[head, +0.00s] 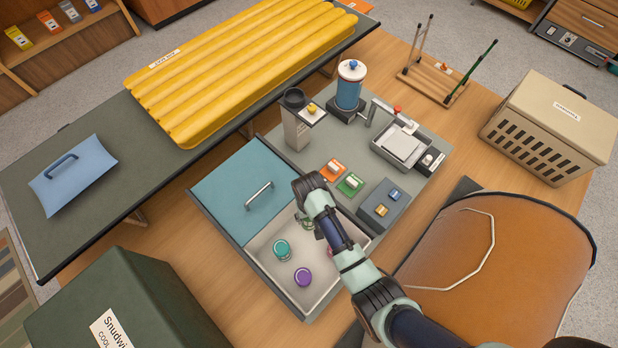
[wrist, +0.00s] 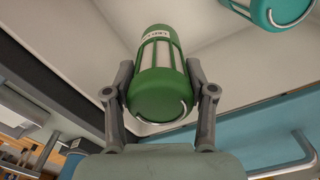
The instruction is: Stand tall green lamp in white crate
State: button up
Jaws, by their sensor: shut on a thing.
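My gripper (wrist: 160,72) is shut on the tall green lamp (wrist: 160,88), which has pale window panels and a wire handle at the end nearest the wrist camera. In the head view my gripper (head: 306,222) is over the back part of the white crate (head: 318,265). There the arm hides most of the green lamp. A teal-topped lamp (head: 281,248) and a purple-topped lamp (head: 303,277) stand in the crate. The teal one also shows at the top right of the wrist view (wrist: 278,10). I cannot tell whether the green lamp touches the crate floor.
A blue panel with a metal handle (head: 258,195) adjoins the crate's back left. Orange (head: 333,170) and green (head: 350,184) small items and a grey block (head: 381,205) lie to the right. A dark green box (head: 120,310) stands front left, an orange-brown seat (head: 510,260) at right.

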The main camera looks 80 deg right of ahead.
jog(key=shift+f+b, duration=1.25)
jog(key=shift+f, duration=1.6)
jog(key=shift+f, duration=0.1)
jog(key=o, duration=1.5)
jog(key=shift+c, duration=0.2)
notch_tip(320, 180, up, 12)
jog(key=p, duration=0.6)
